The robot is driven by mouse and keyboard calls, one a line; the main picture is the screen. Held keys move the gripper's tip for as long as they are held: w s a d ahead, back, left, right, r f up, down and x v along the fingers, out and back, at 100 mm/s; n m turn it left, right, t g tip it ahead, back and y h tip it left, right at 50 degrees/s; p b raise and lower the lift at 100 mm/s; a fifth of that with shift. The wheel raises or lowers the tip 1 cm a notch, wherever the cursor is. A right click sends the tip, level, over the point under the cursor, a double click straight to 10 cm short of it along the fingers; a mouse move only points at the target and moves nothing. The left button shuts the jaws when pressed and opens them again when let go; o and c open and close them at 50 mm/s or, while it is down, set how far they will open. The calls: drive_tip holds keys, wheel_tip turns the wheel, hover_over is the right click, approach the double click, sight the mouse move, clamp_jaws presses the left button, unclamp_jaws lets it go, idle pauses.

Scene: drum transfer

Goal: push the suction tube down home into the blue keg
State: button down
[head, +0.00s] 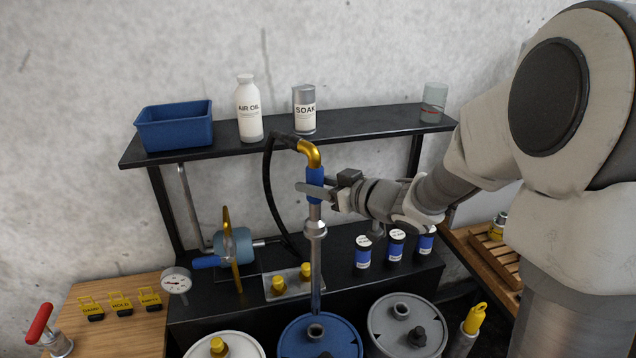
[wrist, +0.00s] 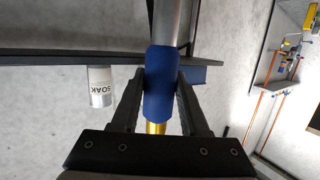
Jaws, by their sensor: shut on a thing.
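The suction tube (head: 316,262) is a long silver pipe with a collar, a blue sleeve (head: 315,180) and a brass elbow on top. A black hose runs from the elbow. My gripper (head: 316,191) is shut on the blue sleeve, and the tube hangs about upright. In the wrist view the sleeve (wrist: 160,85) sits between both fingers (wrist: 160,95). The blue keg (head: 342,342) is at the bottom of the head view, partly cut off. The tube's lower end shows just above the keg's open neck (head: 315,331) in the picture, apart from it; the depth between them is unclear.
A white keg (head: 240,350) and a grey keg (head: 432,318) flank the blue one. Behind stands a black bench with a blue pump (head: 234,245), yellow caps and small jars (head: 396,245). A shelf (head: 350,126) holds a blue bin, bottle and cans.

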sight(323, 232)
drive_tip(key=shift+r, duration=0.15)
drive_tip(key=shift+f+b, duration=2.65)
drive_tip(key=shift+f, duration=1.05)
drive_tip(key=shift+f+b, duration=1.85)
drive_tip(key=shift+f, duration=0.55)
